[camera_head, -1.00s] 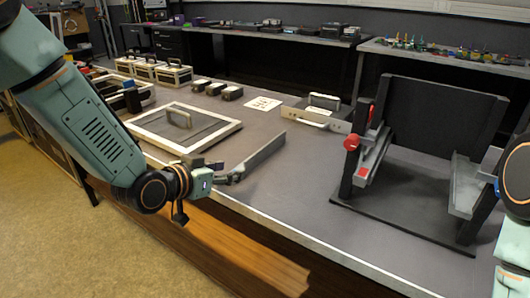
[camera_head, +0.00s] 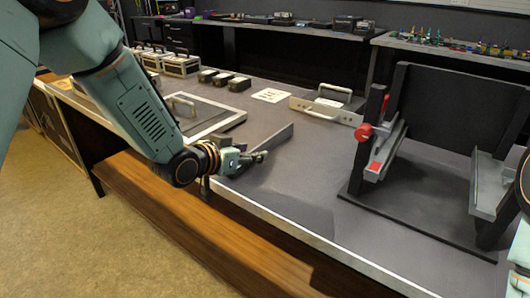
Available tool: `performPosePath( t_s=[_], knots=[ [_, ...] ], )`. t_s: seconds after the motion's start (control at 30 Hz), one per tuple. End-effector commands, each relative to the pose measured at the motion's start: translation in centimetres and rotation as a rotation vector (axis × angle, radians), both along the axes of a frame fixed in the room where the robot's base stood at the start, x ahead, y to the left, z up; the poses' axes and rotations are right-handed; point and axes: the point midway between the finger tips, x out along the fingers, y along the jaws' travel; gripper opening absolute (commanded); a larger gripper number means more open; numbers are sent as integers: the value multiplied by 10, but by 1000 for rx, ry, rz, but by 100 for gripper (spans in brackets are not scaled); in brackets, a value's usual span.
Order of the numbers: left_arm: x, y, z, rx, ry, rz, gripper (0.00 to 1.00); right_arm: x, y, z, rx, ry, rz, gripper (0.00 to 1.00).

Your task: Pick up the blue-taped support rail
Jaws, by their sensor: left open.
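A long grey support rail (camera_head: 277,138) stands on edge on the workbench. I see no blue tape on the part that shows. My left gripper (camera_head: 262,156) is open at the rail's near side and hides its nearer left part. I cannot tell whether the fingers touch the rail or straddle it. My right gripper is out of view; only parts of my right arm show at the right edge.
A black rack (camera_head: 445,105) with a red knob and a red-marked grey rail (camera_head: 384,152) stands at the right. A framed panel (camera_head: 213,124) with a handle lies behind my left arm. A handled metal tray (camera_head: 328,104) and white sheet (camera_head: 270,95) lie farther back.

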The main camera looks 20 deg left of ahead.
Motion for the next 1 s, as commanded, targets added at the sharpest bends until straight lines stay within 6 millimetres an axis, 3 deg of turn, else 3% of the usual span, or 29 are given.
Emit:
performPosePath(
  t_s=[0.13,0.4,1.0],
  knots=[
    [14,-6,-8,3,-1,-2,49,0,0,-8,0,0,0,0],
    [18,-7,-7,1,0,-1,49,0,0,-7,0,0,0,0],
    [18,-7,-6,0,-1,-1,0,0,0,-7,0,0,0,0]
  ],
)
